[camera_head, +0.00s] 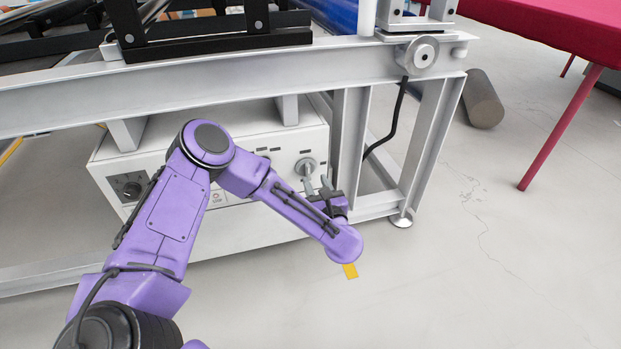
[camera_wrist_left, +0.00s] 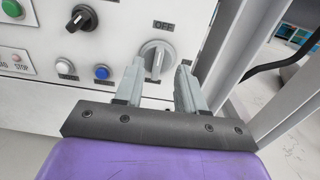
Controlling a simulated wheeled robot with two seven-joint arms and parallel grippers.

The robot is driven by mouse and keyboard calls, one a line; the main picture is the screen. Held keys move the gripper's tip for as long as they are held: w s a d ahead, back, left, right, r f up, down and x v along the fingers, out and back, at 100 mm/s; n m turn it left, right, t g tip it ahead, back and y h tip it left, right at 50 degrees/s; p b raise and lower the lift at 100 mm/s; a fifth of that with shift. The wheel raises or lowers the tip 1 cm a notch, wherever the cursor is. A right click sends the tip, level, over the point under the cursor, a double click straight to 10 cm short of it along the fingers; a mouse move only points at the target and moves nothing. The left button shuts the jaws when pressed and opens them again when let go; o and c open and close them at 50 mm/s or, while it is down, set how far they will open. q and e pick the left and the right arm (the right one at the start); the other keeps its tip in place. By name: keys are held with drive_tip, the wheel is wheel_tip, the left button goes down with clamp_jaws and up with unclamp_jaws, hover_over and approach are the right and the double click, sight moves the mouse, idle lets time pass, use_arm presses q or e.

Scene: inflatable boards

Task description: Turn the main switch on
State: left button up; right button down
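The main switch is a grey rotary knob (camera_wrist_left: 156,57) on a light control box, with an OFF label (camera_wrist_left: 163,26) above it. Its handle stands nearly upright in the left wrist view. The knob (camera_head: 305,166) also shows in the head view, at the right end of the box front. My left gripper (camera_wrist_left: 160,80) is open, with its two grey fingers on the left and right of the handle's lower part. I cannot tell whether they touch it. In the head view the left gripper (camera_head: 319,187) is just in front of the knob. My right gripper is out of view.
The control box (camera_head: 265,225) sits under a grey steel frame (camera_head: 230,85), whose upright stands close to the right of the knob. A black selector (camera_wrist_left: 82,18) and several push buttons are left of the knob. A black cable (camera_head: 388,135) hangs at right.

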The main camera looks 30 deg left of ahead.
sight(309, 168)
use_arm(q)
drive_tip(key=b+x, duration=0.1)
drive_tip(key=x, duration=0.4)
drive_tip(key=shift+w+a+f, duration=0.1)
drive_tip(key=shift+a+f, duration=0.05)
drive_tip(key=shift+f, duration=0.05)
drive_tip(key=shift+w+a+r, duration=0.1)
drive_tip(key=shift+w+a, duration=0.25)
drive_tip(key=shift+a, duration=0.05)
clamp_jaws()
